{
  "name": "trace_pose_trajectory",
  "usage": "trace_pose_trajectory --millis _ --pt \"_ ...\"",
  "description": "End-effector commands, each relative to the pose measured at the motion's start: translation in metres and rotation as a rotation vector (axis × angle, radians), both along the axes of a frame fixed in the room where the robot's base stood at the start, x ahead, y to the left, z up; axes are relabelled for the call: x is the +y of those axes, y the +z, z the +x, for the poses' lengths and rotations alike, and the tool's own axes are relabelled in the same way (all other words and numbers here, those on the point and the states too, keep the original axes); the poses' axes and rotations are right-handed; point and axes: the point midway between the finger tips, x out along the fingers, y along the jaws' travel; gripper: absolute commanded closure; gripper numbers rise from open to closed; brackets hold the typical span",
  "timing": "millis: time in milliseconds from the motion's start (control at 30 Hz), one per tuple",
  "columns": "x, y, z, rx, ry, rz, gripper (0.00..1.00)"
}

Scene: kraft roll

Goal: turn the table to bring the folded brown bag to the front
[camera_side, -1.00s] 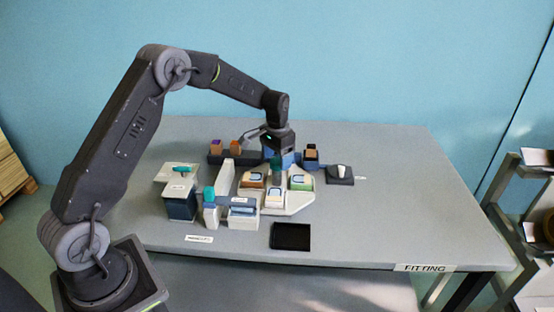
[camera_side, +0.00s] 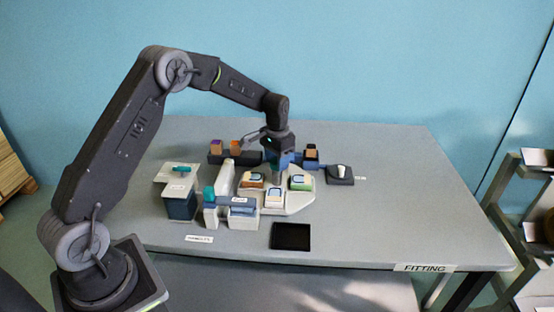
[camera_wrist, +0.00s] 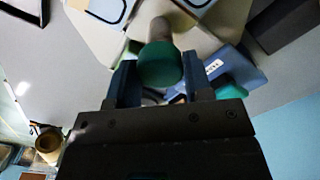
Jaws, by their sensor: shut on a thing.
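The turning table (camera_side: 300,203) is a pale, many-sided plate in the middle of the bench. A brown one (camera_side: 253,180), perhaps the folded brown bag, is at the plate's left. A green-edged one (camera_side: 301,183) is at its right, and a pale one (camera_side: 275,199) is at its front. My gripper (camera_side: 277,180) points down over the plate's back part. In the wrist view its fingers are shut around the teal-topped peg (camera_wrist: 160,65).
A black tray (camera_side: 290,236) lies in front. A dark pad (camera_side: 340,176) is at right. The bench's right side is clear.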

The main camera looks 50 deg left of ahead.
Motion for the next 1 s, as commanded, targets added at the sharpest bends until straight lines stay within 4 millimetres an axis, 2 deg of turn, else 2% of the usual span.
trace_pose_trajectory --millis 33,100,533,1000 --pt "0.0001 0.0004 0.0001 -0.001 0.0 0.0 0.9" --pt "0.0001 0.0005 0.0001 -0.001 0.0 0.0 0.96" --pt "0.0002 0.0007 0.0003 -0.001 0.049 0.0 0.96" --pt "0.0001 0.001 0.0004 -0.001 0.263 0.0 0.96"
